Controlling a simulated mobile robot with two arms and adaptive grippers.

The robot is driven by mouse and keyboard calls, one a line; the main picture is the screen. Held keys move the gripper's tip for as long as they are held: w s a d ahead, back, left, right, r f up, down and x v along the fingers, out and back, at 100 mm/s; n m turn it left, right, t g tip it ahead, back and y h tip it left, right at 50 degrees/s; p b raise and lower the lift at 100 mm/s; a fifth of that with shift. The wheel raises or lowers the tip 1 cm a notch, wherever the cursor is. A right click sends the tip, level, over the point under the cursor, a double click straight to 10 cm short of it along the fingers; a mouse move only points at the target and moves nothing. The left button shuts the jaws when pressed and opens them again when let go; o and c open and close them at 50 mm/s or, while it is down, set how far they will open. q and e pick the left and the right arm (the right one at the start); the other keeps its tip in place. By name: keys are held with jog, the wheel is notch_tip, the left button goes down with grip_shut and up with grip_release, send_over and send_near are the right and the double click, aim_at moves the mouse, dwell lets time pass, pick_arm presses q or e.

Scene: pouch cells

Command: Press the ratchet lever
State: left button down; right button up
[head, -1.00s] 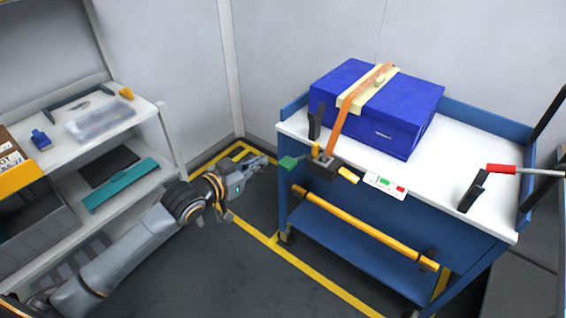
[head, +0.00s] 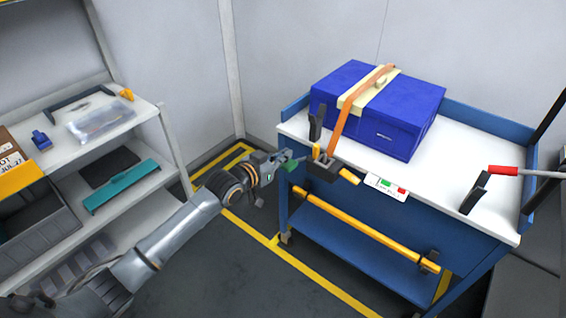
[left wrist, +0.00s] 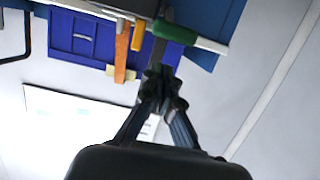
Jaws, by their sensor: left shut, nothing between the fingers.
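The ratchet (head: 323,165) is a dark block on the front edge of the blue cart. A lever with a green grip (head: 292,164) sticks out to its left, and a yellow handle (head: 349,177) to its right. An orange strap (head: 345,125) runs from it up over the blue box (head: 400,105). My left gripper (head: 284,156) is shut and empty, its tips right at the green grip; I cannot tell whether they touch. In the left wrist view the closed fingers (left wrist: 160,88) point toward the green grip (left wrist: 175,32), with the yellow handle beside it. My right gripper is not in view.
A yellow rail (head: 365,228) crosses the cart's front. Shelves (head: 140,120) with bins stand at left. The floor between shelves and cart is open.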

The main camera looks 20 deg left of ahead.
pick_arm(q)
notch_tip(320, 180, down, 2)
jog(key=shift+s+f, duration=0.1)
jog(key=shift+f, duration=0.1)
dwell(0.3)
